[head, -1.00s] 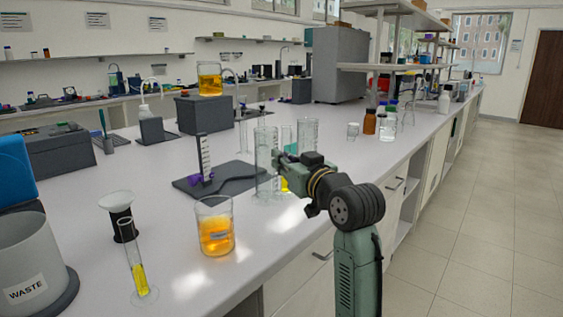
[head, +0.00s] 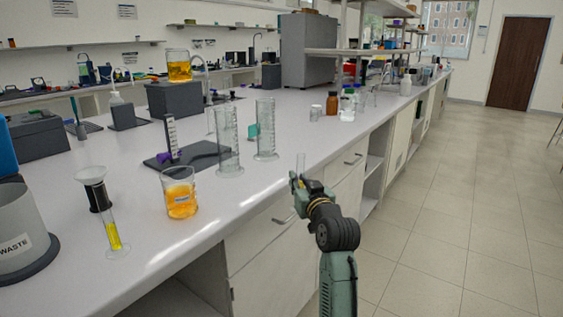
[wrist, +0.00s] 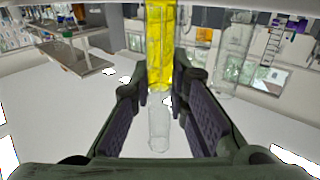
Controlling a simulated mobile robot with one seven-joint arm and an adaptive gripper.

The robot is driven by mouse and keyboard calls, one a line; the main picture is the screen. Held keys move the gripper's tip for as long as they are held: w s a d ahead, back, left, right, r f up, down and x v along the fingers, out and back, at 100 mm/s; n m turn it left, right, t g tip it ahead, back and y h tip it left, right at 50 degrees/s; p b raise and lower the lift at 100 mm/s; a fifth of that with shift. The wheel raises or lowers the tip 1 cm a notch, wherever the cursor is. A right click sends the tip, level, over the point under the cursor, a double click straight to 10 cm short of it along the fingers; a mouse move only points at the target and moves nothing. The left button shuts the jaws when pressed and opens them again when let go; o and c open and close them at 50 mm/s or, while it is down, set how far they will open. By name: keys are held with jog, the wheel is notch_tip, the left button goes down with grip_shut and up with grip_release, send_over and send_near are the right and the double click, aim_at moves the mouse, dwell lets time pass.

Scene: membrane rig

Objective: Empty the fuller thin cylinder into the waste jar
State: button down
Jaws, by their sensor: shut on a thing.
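My gripper (head: 298,182) is shut on a thin clear cylinder (head: 301,162), held off the bench's front edge. In the wrist view the held cylinder (wrist: 159,128) stands between the two dark finger pads (wrist: 166,105) and contains a long column of yellow liquid (wrist: 160,45). In the head view my gripper hides most of it. Another thin cylinder (head: 113,236) with some yellow liquid stands on the bench at the left. The grey waste jar (head: 20,225), labelled WASTE, is at the left edge, partly cut off, far from my gripper.
A beaker of orange liquid (head: 179,193) stands near the bench's front edge. Two wide, clear cylinders (head: 229,145) stand behind my gripper. A black, white-topped object (head: 96,188) stands close behind the left thin cylinder. The floor on the right (head: 460,220) is clear.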

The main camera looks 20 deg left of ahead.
jog(key=d+f+m+t+h, duration=0.15)
jog(key=d+f+h, duration=0.35)
jog(key=f, duration=0.8)
jog(key=d+f+m+t+h, duration=0.1)
jog(key=d+f+m+h, duration=0.15)
jog(key=d+f, duration=0.75)
jog(key=s+f, duration=0.5)
jog(key=f, duration=0.4)
jog(key=s+f+m+h, duration=0.1)
jog(key=s+f, duration=0.4)
jog(key=f, duration=0.3)
jog(key=s+f+m, duration=0.1)
jog(key=s+f, duration=0.4)
jog(key=f, duration=0.4)
jog(key=shift+s+d+f, duration=0.3)
jog(key=shift+s+d, duration=0.05)
jog(key=shift+s, duration=0.05)
